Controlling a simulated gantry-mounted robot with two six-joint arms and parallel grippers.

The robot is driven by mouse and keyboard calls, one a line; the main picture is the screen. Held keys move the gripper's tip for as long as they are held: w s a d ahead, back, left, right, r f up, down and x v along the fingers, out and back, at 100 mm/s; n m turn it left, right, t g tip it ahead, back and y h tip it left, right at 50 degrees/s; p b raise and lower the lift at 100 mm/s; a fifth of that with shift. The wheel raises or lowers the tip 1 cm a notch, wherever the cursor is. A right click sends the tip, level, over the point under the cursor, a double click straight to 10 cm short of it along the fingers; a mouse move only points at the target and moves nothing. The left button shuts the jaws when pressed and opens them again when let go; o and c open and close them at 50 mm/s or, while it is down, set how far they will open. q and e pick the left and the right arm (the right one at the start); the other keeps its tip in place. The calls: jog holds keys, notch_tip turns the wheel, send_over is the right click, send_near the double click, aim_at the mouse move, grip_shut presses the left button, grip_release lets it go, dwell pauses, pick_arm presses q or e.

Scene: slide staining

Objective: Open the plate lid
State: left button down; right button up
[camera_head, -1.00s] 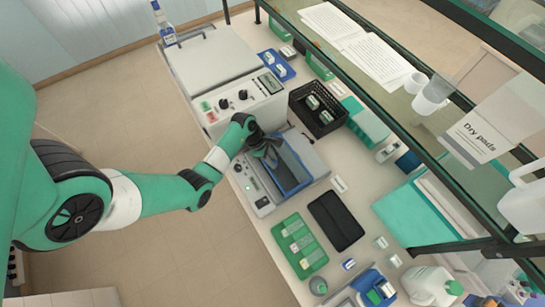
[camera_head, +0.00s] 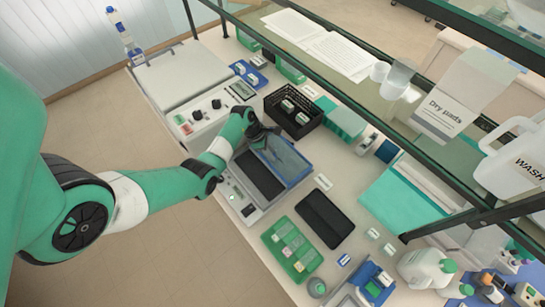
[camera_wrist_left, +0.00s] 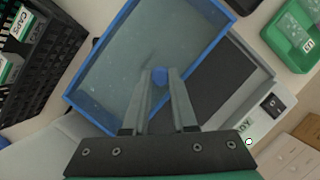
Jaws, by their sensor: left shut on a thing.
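The plate lid (camera_head: 288,166) is a see-through pane in a blue frame, swung up off the dark plate (camera_head: 256,180) of a grey warmer (camera_head: 228,195). In the left wrist view the lid (camera_wrist_left: 108,52) fills the upper middle, with the bare dark plate (camera_wrist_left: 222,85) to its right. My left gripper (camera_head: 268,137) is at the lid, its fingers shut on a small blue handle (camera_wrist_left: 160,75) there. My right gripper is not in view.
A black basket (camera_head: 293,117) with slide boxes stands behind the lid. A control unit with knobs (camera_head: 200,112) is beside the warmer. A green slide tray (camera_head: 288,250) and a black mat (camera_head: 325,218) lie in front. A glass shelf overhangs the right.

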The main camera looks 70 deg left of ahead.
pick_arm(q)
jog(key=c, duration=0.7)
grip_release()
jog(key=p+v, duration=0.2)
jog(key=v, duration=0.9)
jog(key=shift+s+r+p, duration=0.25)
jog(key=shift+r+p, duration=0.05)
jog(key=shift+p, duration=0.1)
